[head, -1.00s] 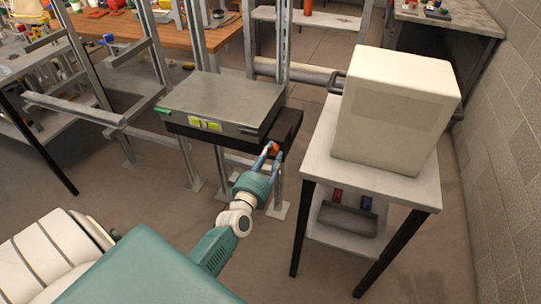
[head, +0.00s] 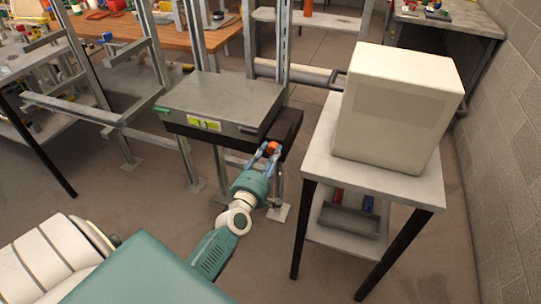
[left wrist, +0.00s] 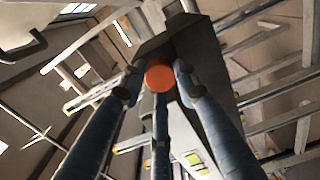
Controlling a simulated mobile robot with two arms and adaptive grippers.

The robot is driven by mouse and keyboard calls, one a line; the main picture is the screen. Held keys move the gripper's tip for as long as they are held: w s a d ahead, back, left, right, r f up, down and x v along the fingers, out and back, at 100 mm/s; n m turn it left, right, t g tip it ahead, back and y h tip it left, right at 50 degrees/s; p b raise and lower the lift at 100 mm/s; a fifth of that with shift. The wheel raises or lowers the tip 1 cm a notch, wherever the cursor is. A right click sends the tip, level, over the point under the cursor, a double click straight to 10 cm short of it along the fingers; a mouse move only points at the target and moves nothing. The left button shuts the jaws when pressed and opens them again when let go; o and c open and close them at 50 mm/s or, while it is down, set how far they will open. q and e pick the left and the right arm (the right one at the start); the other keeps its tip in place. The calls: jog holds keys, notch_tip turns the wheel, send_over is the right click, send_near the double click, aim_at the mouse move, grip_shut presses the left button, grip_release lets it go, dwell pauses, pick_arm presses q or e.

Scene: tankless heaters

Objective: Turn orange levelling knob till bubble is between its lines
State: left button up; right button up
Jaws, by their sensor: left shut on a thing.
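The orange levelling knob (head: 273,147) sits at the front right corner of the dark base under a grey flat box. My left gripper (head: 268,152) reaches up to it from below, with its blue fingers shut around the knob. In the left wrist view the round orange knob (left wrist: 160,76) shows between the fingers. The yellow-green bubble vial (head: 204,124) is on the front face of the grey box, left of the knob. It also shows in the left wrist view (left wrist: 194,160). The bubble's place against the lines is too small to tell. My right gripper is not in view.
A white box (head: 395,110) stands on a side table (head: 325,165) right of my arm. A grey tray (head: 348,219) with red and blue items is on its lower shelf. Metal rack posts (head: 282,45) rise behind the grey box. The floor around my arm is open.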

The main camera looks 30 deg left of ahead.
pick_arm(q)
jog(key=shift+a+r+n, duration=0.25)
jog(key=shift+a+n, duration=0.05)
jog(key=shift+n, duration=0.4)
jog(key=o, duration=1.2)
jog(key=shift+c, duration=0.2)
jog(key=shift+f, duration=0.2)
jog(key=shift+s+d, duration=0.15)
jog(key=shift+s, duration=0.1)
jog(key=v, duration=1.1)
jog(key=shift+s, duration=0.3)
jog(key=shift+d, duration=0.15)
